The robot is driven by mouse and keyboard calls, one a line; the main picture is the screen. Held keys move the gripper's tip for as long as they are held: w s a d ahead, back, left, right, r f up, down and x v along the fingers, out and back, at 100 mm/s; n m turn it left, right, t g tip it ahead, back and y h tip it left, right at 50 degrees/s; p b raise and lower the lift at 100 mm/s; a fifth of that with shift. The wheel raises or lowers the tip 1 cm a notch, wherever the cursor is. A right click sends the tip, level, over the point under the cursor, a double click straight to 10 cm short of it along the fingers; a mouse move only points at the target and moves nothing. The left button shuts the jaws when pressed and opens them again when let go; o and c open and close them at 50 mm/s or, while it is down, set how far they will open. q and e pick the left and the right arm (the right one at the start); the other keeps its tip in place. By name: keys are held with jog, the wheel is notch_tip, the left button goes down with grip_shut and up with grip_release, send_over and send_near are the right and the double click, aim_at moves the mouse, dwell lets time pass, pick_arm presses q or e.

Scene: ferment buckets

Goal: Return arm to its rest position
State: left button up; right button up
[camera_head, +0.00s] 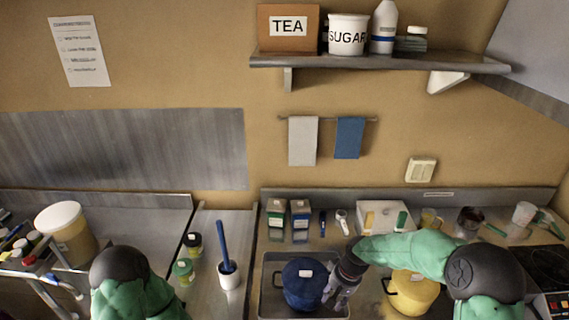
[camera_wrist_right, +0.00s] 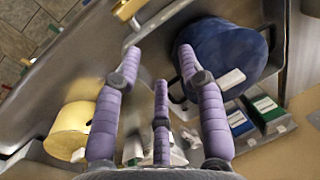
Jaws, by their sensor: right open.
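My right arm reaches in from the lower right in the head view. Its gripper (camera_head: 342,288) hangs beside the dark blue bucket (camera_head: 303,284), close to its right side. In the right wrist view the gripper's purple fingers (camera_wrist_right: 157,32) are spread with nothing between them. The blue bucket (camera_wrist_right: 222,52) lies beyond one finger there; I cannot tell whether they touch. A yellow bucket (camera_head: 412,291) stands right of the gripper, partly behind my arm, and shows in the wrist view (camera_wrist_right: 70,130). My left arm shows at the bottom left; its gripper is out of frame.
The blue bucket sits in a metal tray (camera_head: 268,296). Two cartons (camera_head: 300,215), a white box (camera_head: 383,214) and glassware line the counter's back. A white cup with a blue-handled brush (camera_head: 229,275) stands left. A stove (camera_head: 550,268) is far right. A shelf (camera_head: 380,62) hangs above.

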jog(key=s+a+f+m+y, duration=0.1)
jog(key=s+a+f, duration=0.2)
jog(key=s+f, duration=0.75)
jog(key=s+a+f+m+y, duration=0.1)
jog(key=s+a+f, duration=0.1)
jog(key=s+f, duration=0.85)
pick_arm(q)
notch_tip(320, 180, down, 19)
jog(key=s+m+b, duration=0.2)
jog(key=b, duration=1.6)
jog(key=shift+d+r+m, duration=0.15)
jog(key=shift+d+m, duration=0.25)
pick_arm(e)
notch_tip(320, 180, down, 16)
jog(key=s, duration=0.1)
jog(key=shift+s+a+r, duration=0.15)
jog(key=shift+s+a, duration=0.05)
jog(key=shift+s, duration=0.2)
